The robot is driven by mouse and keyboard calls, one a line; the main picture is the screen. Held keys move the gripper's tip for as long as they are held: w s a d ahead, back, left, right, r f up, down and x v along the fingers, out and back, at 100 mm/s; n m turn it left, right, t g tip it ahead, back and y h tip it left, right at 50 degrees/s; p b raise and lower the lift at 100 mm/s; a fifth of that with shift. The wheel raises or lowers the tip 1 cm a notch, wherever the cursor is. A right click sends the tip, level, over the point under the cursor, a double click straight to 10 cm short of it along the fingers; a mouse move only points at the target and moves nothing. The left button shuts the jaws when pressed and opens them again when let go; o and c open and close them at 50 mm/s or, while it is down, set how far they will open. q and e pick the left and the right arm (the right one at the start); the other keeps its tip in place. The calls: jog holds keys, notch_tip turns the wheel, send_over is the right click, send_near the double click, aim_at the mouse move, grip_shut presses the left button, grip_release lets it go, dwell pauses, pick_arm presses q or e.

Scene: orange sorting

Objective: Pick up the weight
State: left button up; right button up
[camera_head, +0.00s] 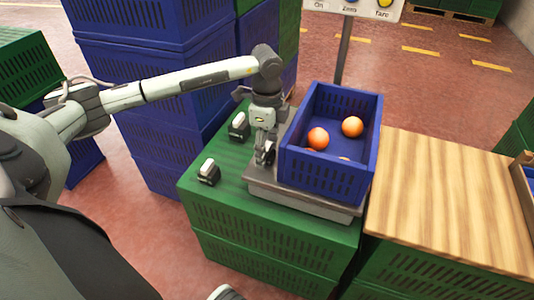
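Two small dark weights with pale tops rest on the green crate top (222,140). One weight (239,126) is farther back and the other weight (208,172) is nearer the front. My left gripper (264,156) points down just right of the two weights, beside the blue crate and over the left edge of the scale. It appears apart from both weights. Its fingers are small and seen edge-on, so I cannot tell whether they are open or shut.
A blue crate (325,172) with several oranges (318,138) stands on a grey scale (300,198). A button sign (358,8) on a post stands behind. Stacked blue crates (150,95) rise at the back left. A wooden board (448,200) lies to the right, mostly clear.

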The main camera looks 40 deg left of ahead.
pick_arm(q)
jog(key=c, duration=1.2)
grip_shut()
